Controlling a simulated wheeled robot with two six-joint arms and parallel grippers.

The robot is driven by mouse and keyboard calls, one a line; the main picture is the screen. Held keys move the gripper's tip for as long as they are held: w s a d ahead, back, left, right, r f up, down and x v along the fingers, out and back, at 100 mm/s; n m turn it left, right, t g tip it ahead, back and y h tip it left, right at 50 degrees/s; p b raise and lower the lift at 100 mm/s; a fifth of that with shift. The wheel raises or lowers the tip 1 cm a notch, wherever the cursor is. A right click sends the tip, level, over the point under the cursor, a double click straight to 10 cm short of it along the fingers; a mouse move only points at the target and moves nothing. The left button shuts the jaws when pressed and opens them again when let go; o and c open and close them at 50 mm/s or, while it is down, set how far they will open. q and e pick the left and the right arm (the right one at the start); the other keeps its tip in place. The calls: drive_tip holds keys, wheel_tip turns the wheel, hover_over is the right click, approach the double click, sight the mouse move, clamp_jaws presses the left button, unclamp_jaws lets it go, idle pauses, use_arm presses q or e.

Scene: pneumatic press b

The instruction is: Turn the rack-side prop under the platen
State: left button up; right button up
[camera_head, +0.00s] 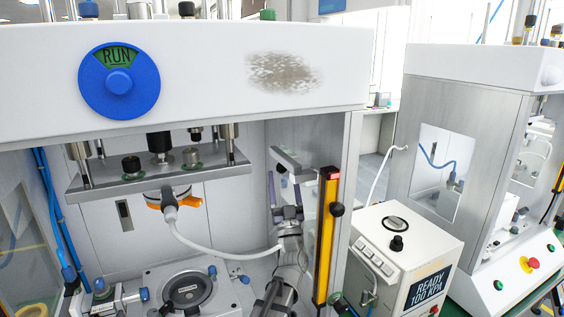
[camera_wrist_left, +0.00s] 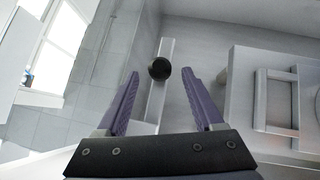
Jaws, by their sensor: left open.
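The platen (camera_head: 130,184) is a grey plate hanging under the press's white top. A grey bar (camera_head: 290,160), which looks like the rack-side prop, sticks out near the right inner wall, right of the platen and not under it. My left gripper (camera_head: 284,182) is just below this bar, its purple fingers pointing up. In the left wrist view the gripper (camera_wrist_left: 160,73) is open and empty. A grey bar (camera_wrist_left: 166,50) with a round black knob (camera_wrist_left: 159,68) shows between its fingertips; whether the knob is between or beyond them I cannot tell. My right gripper is not in view.
A white hose (camera_head: 215,247) runs from an orange-collared fitting (camera_head: 170,198) under the platen toward my left arm. A yellow post (camera_head: 327,240) stands close right of the gripper. A round black fixture (camera_head: 187,287) sits on the press bed. A blue RUN dial (camera_head: 119,81) is above.

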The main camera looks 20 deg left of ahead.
sight(282, 167)
use_arm(q)
drive_tip(key=p+x, duration=0.2)
drive_tip(key=x, duration=0.2)
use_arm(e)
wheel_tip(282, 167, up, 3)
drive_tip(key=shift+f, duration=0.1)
use_arm(q)
drive_tip(key=shift+c, duration=0.4)
clamp_jaws()
idle(0.7)
